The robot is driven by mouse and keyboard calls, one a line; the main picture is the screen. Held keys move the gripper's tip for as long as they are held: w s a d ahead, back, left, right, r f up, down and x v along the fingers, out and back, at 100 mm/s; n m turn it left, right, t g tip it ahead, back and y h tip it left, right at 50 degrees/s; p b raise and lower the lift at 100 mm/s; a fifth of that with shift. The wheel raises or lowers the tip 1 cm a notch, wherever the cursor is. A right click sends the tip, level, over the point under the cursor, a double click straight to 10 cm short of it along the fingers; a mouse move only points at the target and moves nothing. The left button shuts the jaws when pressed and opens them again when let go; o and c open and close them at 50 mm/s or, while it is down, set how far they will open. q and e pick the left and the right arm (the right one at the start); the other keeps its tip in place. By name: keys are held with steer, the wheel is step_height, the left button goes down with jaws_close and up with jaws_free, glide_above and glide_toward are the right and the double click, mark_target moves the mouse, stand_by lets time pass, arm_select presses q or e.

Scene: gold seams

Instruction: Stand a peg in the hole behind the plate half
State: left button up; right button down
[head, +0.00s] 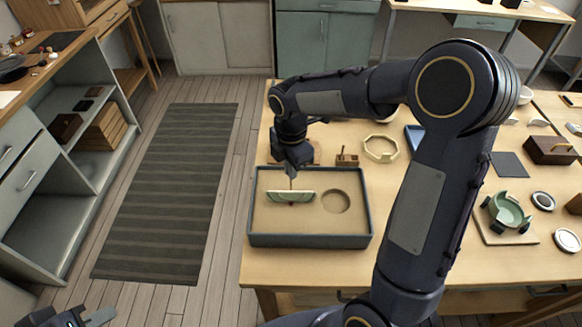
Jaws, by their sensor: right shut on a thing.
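The pale green plate half (291,197) stands on edge in the sand of a grey-rimmed tray (310,241). My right gripper (291,172) points down just behind and above it, shut on a thin tan peg (291,183). The peg's lower end is at the plate half's top edge in the picture; whether it is in the hole cannot be told, as the hole is hidden. A small wooden block (346,160), perhaps the peg holder, stands behind the tray. My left gripper (84,319) is at the bottom left edge, partly cut off, away from the table.
A round hollow (335,201) lies in the sand right of the plate half. An octagonal ring (381,148) and a blue tray (414,138) are behind. A green clamped bowl (506,209) stands at right. My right arm covers the table's middle.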

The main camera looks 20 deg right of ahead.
mark_target(291, 190)
stand_by(0.4)
steer(key=shift+f+b, duration=0.6)
steer(key=shift+f, duration=0.25)
steer(key=shift+f+b, duration=0.9)
steer(key=shift+f, duration=0.8)
stand_by(1.9)
stand_by(0.4)
steer(key=c, duration=1.5)
jaws_free()
steer(key=shift+o, duration=0.3)
steer(key=o, duration=0.4)
steer(key=shift+c, duration=0.2)
steer(key=shift+r, duration=0.1)
